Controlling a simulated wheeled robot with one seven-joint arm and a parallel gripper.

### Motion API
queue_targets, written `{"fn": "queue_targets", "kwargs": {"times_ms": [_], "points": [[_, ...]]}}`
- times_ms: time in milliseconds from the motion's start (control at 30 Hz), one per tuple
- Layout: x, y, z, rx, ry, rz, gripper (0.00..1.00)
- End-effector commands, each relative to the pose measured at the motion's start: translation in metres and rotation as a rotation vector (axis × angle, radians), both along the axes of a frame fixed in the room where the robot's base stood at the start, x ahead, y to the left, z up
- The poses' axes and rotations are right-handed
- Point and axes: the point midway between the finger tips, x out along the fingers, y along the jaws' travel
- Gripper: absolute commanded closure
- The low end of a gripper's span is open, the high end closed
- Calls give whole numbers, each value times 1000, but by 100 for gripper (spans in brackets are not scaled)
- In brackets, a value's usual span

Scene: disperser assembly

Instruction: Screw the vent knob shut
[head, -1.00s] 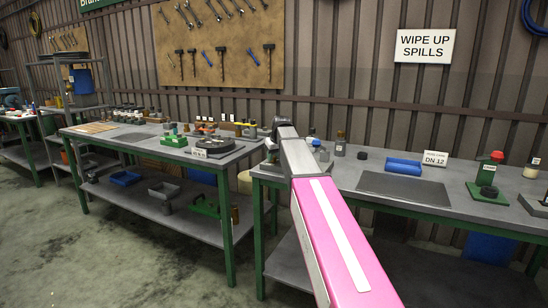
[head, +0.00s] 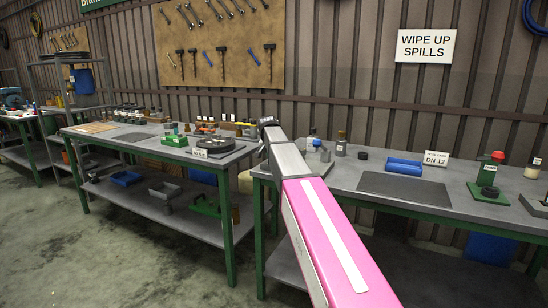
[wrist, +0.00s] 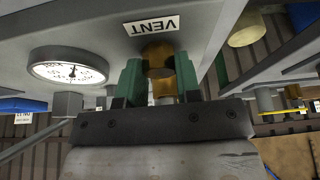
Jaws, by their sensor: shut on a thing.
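The brass vent knob (wrist: 157,56) shows in the middle of the wrist view, just below a white label (wrist: 151,26) reading VENT upside down. My gripper (wrist: 158,66) has its two green fingers on either side of the knob and is shut on it. More brass shows between the fingers, nearer the palm; the dark palm hides part of it. In the head view my pink arm reaches to the gap between the benches. The knob and the fingertips cannot be made out there.
A round white dial gauge (wrist: 70,70) sits left of my fingers in the wrist view, close to the grey body bearing the label.

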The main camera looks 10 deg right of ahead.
Motion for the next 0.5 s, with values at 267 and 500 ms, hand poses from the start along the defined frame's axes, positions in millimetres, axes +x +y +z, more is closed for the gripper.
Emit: {"fn": "queue_targets", "kwargs": {"times_ms": [267, 500], "points": [[1, 1, 0, 1, 1, -139, 92], [0, 0, 0, 1, 0, -189, 92]]}}
